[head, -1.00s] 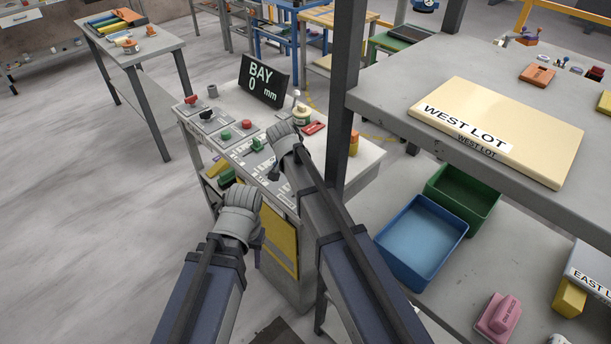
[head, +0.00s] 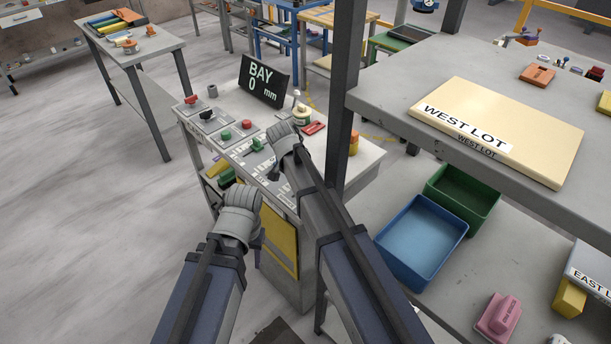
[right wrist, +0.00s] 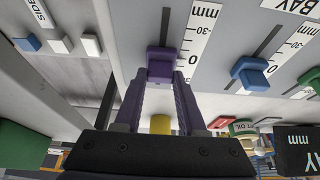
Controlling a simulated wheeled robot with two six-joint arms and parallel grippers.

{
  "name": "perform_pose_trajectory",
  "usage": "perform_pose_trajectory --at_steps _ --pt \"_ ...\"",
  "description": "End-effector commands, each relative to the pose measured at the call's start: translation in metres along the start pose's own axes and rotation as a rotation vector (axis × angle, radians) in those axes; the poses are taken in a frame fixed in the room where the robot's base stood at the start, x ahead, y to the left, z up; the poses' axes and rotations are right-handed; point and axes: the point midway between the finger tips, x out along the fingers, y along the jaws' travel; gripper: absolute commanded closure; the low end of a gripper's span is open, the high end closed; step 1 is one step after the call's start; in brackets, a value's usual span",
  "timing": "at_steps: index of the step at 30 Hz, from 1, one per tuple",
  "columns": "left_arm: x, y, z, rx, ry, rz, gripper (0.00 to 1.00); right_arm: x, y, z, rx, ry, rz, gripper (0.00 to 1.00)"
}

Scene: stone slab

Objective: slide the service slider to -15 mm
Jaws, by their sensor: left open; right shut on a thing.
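A purple slider knob (right wrist: 162,62) sits in a dark slot beside a mm scale in the right wrist view. My right gripper (right wrist: 163,82) is shut on this knob; it shows in the head view (head: 274,173) low over the console front. I cannot read the name of the purple slider, so I cannot tell whether it is the service slider. A blue slider knob (right wrist: 250,72) stands in a slot to its right, beside a scale near a BAY label. The display (head: 264,80) reads BAY 0 mm. My left gripper (head: 261,232) is open and empty, before the console.
The console (head: 235,108) also carries red and green knobs. A dark post (head: 345,125) and a shelf with a WEST LOT board (head: 500,130) stand close to the right. Blue (head: 420,240) and green bins lie below. The floor at left is clear.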

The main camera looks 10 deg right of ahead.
Motion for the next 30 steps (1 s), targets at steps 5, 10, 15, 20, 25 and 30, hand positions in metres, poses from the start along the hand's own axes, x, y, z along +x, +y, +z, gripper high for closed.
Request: perform_pose_trajectory --at_steps 5,10,15,20,25,30 --pt "0.000 0.000 0.000 0.000 0.000 0.000 0.50 0.000 0.000 0.000 0.000 0.000 0.000 1.00" --pt "0.000 0.000 0.000 0.000 0.000 0.000 0.50 -0.006 0.000 0.014 -0.004 0.000 -0.001 1.00" --pt "0.000 0.000 0.000 0.000 0.000 0.000 0.50 -0.009 0.000 0.021 0.000 0.000 -0.001 1.00" --pt "0.000 0.000 0.000 0.000 0.000 0.000 0.50 -0.009 0.000 0.021 0.000 -0.001 0.000 0.59" --pt "0.000 0.000 0.000 0.000 0.000 0.000 0.50 -0.009 0.000 0.021 0.000 -0.001 0.000 0.40" --pt "0.000 0.000 0.000 0.000 0.000 0.000 0.50 -0.009 0.000 0.021 0.000 0.000 0.000 0.30"
